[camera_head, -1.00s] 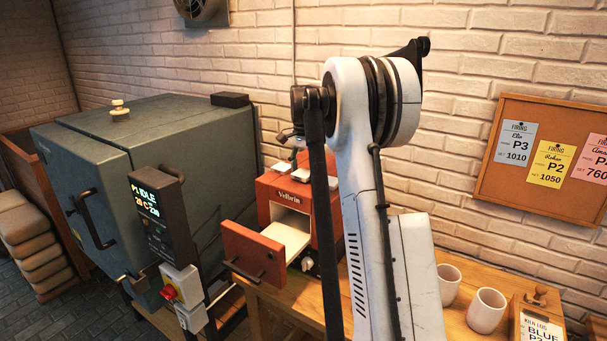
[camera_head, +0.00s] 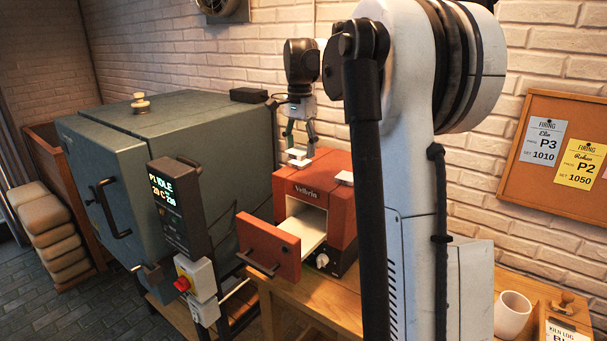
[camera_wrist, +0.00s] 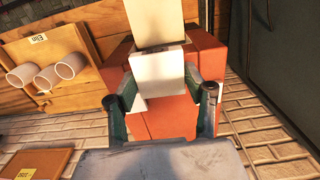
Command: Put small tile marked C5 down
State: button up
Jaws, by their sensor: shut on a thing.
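My gripper (camera_head: 300,154) is shut on a small white tile (camera_head: 298,162) near the top of the small red kiln (camera_head: 325,170). I cannot tell whether the tile touches the kiln. In the wrist view the pale tile (camera_wrist: 158,72) sits between the two green-grey fingers of my gripper (camera_wrist: 162,92), with the red kiln (camera_wrist: 175,119) behind it. No marking on the tile can be read. Another small white piece (camera_head: 344,177) lies on the kiln's top at the right. The kiln's front door (camera_head: 270,245) stands open, showing a pale chamber.
A large grey-green kiln (camera_head: 165,125) with a control panel (camera_head: 180,213) stands left of the red kiln. My arm blocks much of the right middle. A white cup (camera_head: 513,315) stands on the wooden table at the right. A notice board (camera_head: 533,175) hangs behind.

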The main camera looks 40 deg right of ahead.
jog(key=b, duration=0.3)
send_over(292, 231)
jog(key=s+a, duration=0.2)
jog(key=s, duration=0.1)
notch_tip(292, 231, down, 15)
notch_tip(292, 231, down, 5)
jog(key=shift+w+d, duration=0.1)
jog(key=shift+f+p, duration=0.45)
jog(key=shift+f, duration=2.1)
jog(key=shift+f, duration=0.1)
jog(key=o, duration=1.2)
